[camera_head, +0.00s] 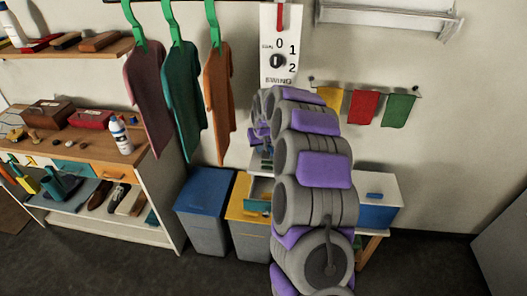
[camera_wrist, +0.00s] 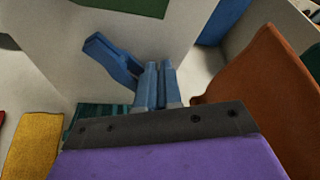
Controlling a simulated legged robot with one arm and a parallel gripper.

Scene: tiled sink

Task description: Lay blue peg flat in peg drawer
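In the wrist view, my gripper (camera_wrist: 158,75) has its two narrow fingers close together. A blue peg (camera_wrist: 113,60) sits at the fingers and sticks out to the left; it looks gripped, though the contact is partly hidden. In the head view, my arm bends upward and away, and its far end is mostly hidden behind its own links. A small open drawer (camera_head: 261,189) shows left of my arm at the white cabinet; its inside is mostly hidden, and I cannot tell whether it is the peg drawer.
Blue (camera_head: 205,190) and yellow (camera_head: 246,225) bins stand left of my arm. Shirts, including an orange one (camera_head: 219,95), hang at upper left. Colored cloths, including a red one (camera_head: 362,107), hang at right. A workbench (camera_head: 85,145) stands left. A blue-fronted drawer (camera_head: 376,216) is at right.

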